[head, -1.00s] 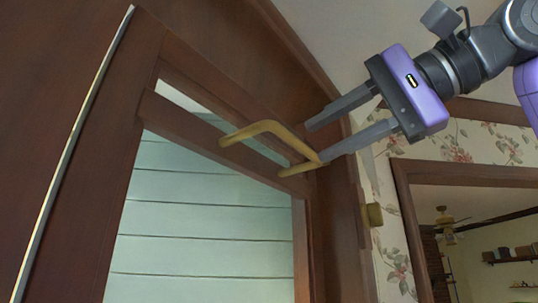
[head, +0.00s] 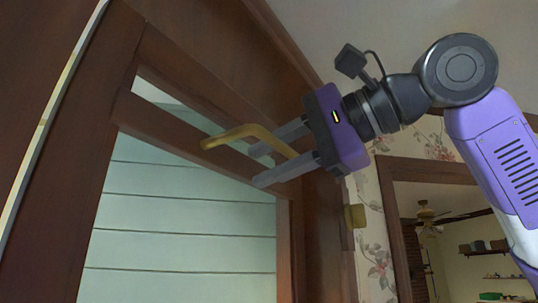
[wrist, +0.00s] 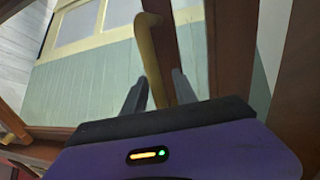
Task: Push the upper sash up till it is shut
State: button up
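The upper sash (head: 160,122) is a dark brown wooden frame. A narrow light gap (head: 172,98) shows above its top rail in the head view. A bent brass-coloured handle (head: 232,136) sticks out from the sash; it also shows in the wrist view (wrist: 149,45). My gripper (head: 254,167) is open, with its two grey fingers on either side of the handle's right part. In the wrist view the handle runs up between the fingertips (wrist: 160,76). I cannot tell whether either finger touches it.
Pale green horizontal siding (head: 180,215) shows through the window. A brass-coloured fitting (head: 355,216) sits on the frame's right side. Floral wallpaper (head: 376,262) and a doorway (head: 388,195) to another room lie to the right.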

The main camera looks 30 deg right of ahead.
grip_shut()
jog(key=shift+f, duration=0.1)
dwell(1.3)
